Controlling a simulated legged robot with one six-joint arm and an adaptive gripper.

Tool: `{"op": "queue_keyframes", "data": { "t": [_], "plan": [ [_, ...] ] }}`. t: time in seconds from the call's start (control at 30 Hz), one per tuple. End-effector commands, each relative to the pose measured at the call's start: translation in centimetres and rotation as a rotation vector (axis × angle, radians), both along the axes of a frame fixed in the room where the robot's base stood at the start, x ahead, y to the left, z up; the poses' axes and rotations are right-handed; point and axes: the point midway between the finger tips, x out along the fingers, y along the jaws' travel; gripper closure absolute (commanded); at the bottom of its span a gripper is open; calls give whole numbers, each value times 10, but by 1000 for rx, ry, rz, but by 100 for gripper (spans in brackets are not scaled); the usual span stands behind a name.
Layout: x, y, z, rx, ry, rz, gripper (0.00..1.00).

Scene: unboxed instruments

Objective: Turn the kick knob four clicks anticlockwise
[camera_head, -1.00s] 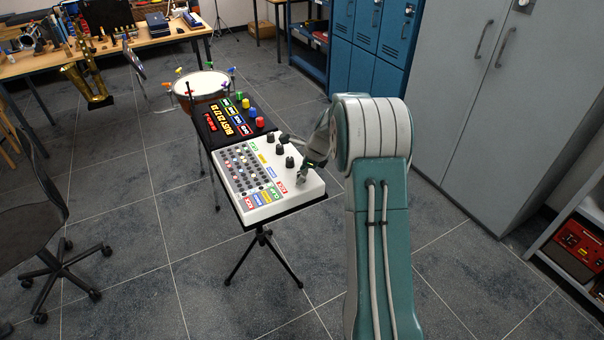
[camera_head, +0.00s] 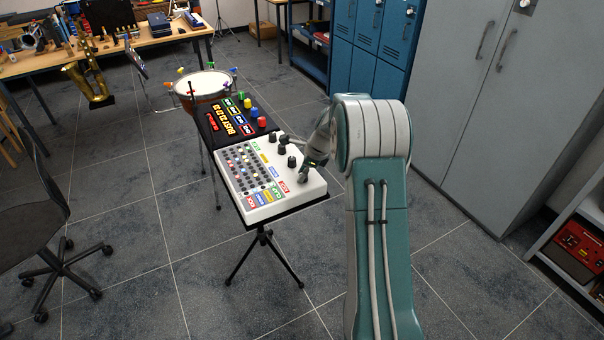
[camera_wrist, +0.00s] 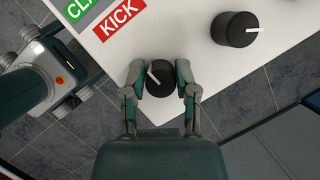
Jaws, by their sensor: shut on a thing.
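The kick knob (camera_wrist: 160,79) is a black round knob with a white pointer line, at the corner of a white drum machine (camera_wrist: 100,52). It sits beside the red KICK label (camera_wrist: 119,18). My gripper (camera_wrist: 160,82) is shut on the kick knob, with one finger on each side. In the wrist view the pointer line runs toward the knob's upper left. In the head view my gripper (camera_head: 304,176) is at the near right corner of the drum machine (camera_head: 262,207), and the kick knob is mostly hidden there.
Another black knob (camera_wrist: 235,29) stands on the panel to the right, apart from my gripper. A black unit with coloured knobs (camera_head: 232,122) lies behind the drum machine. A black tripod stand (camera_head: 262,238) is underneath. Grey cabinets (camera_head: 490,90) stand at the right.

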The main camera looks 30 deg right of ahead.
Motion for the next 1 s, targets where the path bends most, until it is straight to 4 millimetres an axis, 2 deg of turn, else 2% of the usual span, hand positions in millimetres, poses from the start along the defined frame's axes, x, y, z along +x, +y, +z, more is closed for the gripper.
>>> {"op": "queue_keyframes", "data": {
  "t": [1.0],
  "plan": [
    [0, -3, -4, -3, 3, 926, 100]
  ]
}}
